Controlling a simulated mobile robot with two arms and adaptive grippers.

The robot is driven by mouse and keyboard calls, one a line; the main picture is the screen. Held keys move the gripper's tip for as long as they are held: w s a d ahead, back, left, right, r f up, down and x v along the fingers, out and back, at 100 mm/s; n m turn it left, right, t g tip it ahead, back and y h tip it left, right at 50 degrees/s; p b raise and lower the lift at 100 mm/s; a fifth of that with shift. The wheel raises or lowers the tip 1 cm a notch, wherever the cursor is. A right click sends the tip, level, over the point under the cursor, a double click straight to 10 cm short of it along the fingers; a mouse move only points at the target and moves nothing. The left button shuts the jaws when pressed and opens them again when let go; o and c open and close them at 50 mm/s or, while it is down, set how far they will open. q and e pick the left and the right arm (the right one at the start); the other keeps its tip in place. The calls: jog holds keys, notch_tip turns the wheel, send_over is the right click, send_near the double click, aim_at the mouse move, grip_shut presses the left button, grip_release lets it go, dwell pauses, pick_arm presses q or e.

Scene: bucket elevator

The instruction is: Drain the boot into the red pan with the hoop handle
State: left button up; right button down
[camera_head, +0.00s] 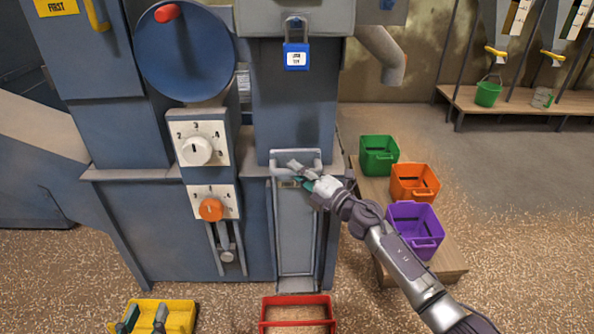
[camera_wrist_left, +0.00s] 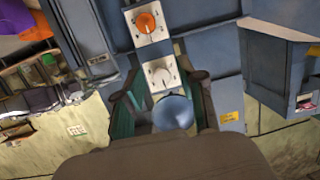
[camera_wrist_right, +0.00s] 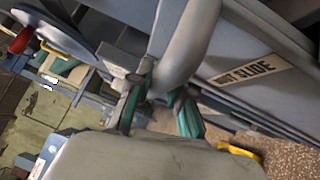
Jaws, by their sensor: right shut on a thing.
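The red pan (camera_head: 331,312) is at the bottom edge of the head view, below the boot chute; its front is cut off and a red bar crosses it. I cannot tell whether the speckled brown inside is grain. The boot slide (camera_head: 296,235) is an upright grey panel, with a label reading "SLIDE" in the right wrist view (camera_wrist_right: 250,70). Its grey bar handle (camera_head: 295,153) is at the top. My right gripper (camera_head: 300,172) is shut on this handle, which passes across its fingers (camera_wrist_right: 163,90). My left gripper (camera_head: 144,316) is open and empty over the yellow pan, fingers apart (camera_wrist_left: 165,85).
A yellow pan (camera_head: 183,308) stands left of the red one. Green (camera_head: 379,155), orange (camera_head: 414,182) and purple (camera_head: 415,228) bins stand on a bench at right. The casing carries a white-knob dial (camera_head: 196,151), an orange-knob dial (camera_head: 211,209) and a blue padlock (camera_head: 296,57).

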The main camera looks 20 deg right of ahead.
pick_arm(q)
jog(key=s+r+t+h+b, duration=0.2)
jog(key=r+t, duration=0.3)
jog(key=r, duration=0.3)
jog(key=s+d+r+t+h+b, duration=0.1)
jog(key=s+r+t+h+b, duration=0.1)
jog(key=r+t, duration=0.4)
jog(key=shift+d+r, duration=0.15)
jog(key=shift+r, duration=0.7)
pick_arm(e)
notch_tip(320, 180, down, 6)
jog(key=shift+r, duration=0.1)
jog(key=c, duration=1.1)
grip_release()
pick_arm(q)
jog(key=shift+w, duration=0.15)
pick_arm(e)
jog(key=shift+o, duration=0.2)
jog(key=v, duration=1.2)
